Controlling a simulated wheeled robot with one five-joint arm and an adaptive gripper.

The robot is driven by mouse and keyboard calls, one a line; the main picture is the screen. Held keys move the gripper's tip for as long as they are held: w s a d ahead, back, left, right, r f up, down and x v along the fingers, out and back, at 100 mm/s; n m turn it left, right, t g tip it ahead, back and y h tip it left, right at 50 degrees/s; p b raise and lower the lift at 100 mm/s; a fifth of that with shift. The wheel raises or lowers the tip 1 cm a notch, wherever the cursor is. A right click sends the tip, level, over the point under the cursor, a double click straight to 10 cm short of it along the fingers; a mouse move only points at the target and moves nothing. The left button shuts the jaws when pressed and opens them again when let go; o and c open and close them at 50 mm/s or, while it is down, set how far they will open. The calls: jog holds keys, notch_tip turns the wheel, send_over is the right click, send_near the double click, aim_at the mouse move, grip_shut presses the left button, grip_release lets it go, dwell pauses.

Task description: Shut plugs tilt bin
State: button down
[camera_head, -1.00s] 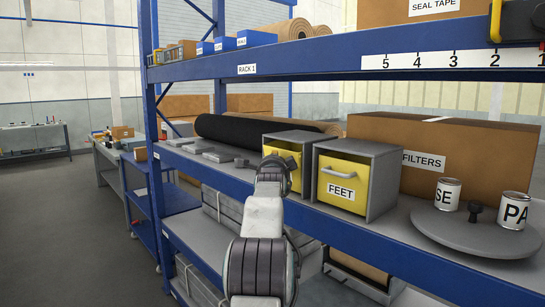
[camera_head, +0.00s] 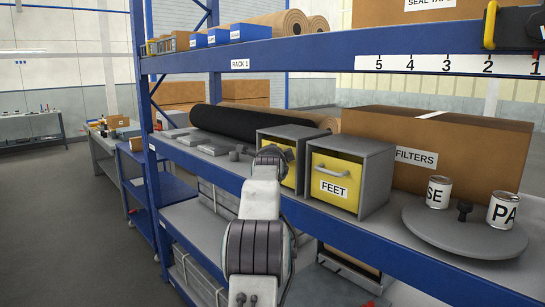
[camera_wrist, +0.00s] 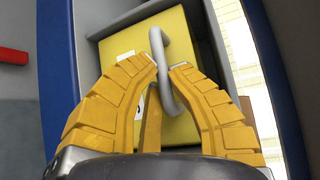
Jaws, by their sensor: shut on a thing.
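The left tilt bin, a grey case (camera_head: 292,134) with a yellow front (camera_head: 291,178), stands on the rack shelf left of the FEET bin (camera_head: 334,188). In the head view my wrist covers much of its front, and its name cannot be read. In the wrist view its yellow front (camera_wrist: 196,50) sits within the grey case, with a grey bar handle (camera_wrist: 165,85) and a partly hidden white label. My gripper (camera_wrist: 166,68) is shut on the handle, its yellow fingers on either side. How far the front is tilted is hard to tell.
A FILTERS box (camera_head: 470,150) stands right of the bins. A round grey turntable (camera_head: 450,232) holds two cans in front of it. A black roll (camera_head: 250,128) and flat grey parts lie to the left. The blue upper shelf beam (camera_head: 300,62) runs above.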

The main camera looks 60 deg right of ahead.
jog(key=shift+w, duration=0.1)
jog(key=c, duration=1.1)
grip_release()
jog(key=shift+v, duration=5.95)
jog(key=shift+f, duration=0.1)
